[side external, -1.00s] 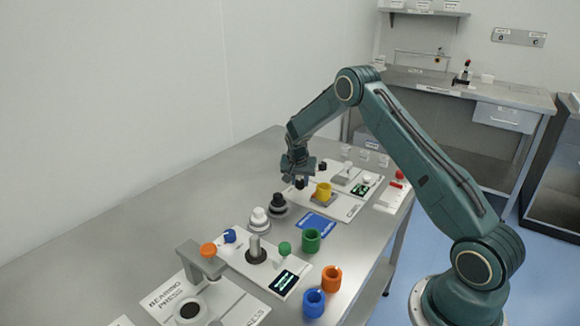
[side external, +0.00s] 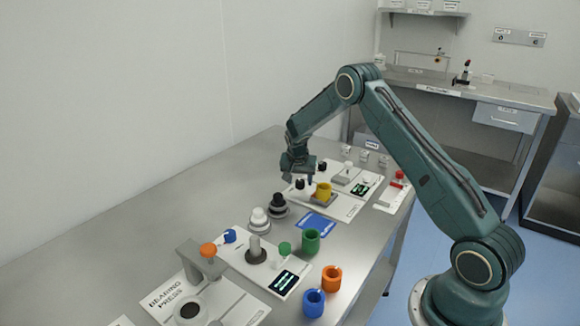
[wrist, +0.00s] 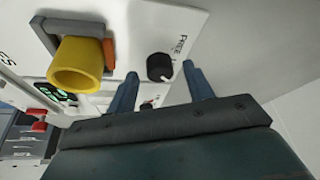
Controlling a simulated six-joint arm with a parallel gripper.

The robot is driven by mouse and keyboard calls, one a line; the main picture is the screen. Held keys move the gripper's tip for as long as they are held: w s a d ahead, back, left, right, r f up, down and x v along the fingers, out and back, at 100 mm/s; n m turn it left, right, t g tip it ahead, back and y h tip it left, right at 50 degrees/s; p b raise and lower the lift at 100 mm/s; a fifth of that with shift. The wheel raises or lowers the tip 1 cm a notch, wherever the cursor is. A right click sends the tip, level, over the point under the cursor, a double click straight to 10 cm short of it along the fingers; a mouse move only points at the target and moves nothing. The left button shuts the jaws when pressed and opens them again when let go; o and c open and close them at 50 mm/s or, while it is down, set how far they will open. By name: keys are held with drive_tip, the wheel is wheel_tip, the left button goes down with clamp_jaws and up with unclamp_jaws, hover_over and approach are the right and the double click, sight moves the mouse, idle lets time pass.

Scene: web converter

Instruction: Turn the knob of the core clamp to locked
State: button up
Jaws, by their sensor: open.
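The black knob (wrist: 160,66) sits on a pale panel beside the printed word FREE. Its white pointer mark faces the lower right in the wrist view, away from that word. It also shows as a dark knob (side external: 300,184) below my gripper in the side view. My gripper (wrist: 160,70) is open and empty, its two blue fingers on either side of the knob in the picture. In the side view my gripper (side external: 298,177) points down over the panel. I cannot tell whether a finger touches the knob. A yellow core (wrist: 76,66) sits in a grey holder beside it.
Another dark knob (side external: 322,167) stands farther back near a lit display (side external: 363,188). A blue mat (side external: 314,222) and stacked black rings (side external: 277,205) lie nearer the camera. The table's left side (side external: 190,200) is clear.

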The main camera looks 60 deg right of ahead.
drive_tip(key=v, duration=1.3)
drive_tip(key=shift+s+a+r, duration=0.1)
drive_tip(key=shift+a+r, duration=0.05)
drive_tip(key=s+a+r+n+t+y, duration=0.2)
drive_tip(key=s+a+r+n, duration=0.4)
drive_tip(key=s+a+r, duration=0.9)
drive_tip(key=s+a+n+t+y, duration=0.1)
drive_tip(key=s+a+n, duration=0.2)
drive_tip(key=s, duration=0.6)
drive_tip(key=s+a+n+y, duration=0.1)
drive_tip(key=s+a+n, duration=0.3)
drive_tip(key=s, duration=0.5)
drive_tip(key=shift+s+a+r+t, duration=0.4)
drive_tip(key=shift+a, duration=0.5)
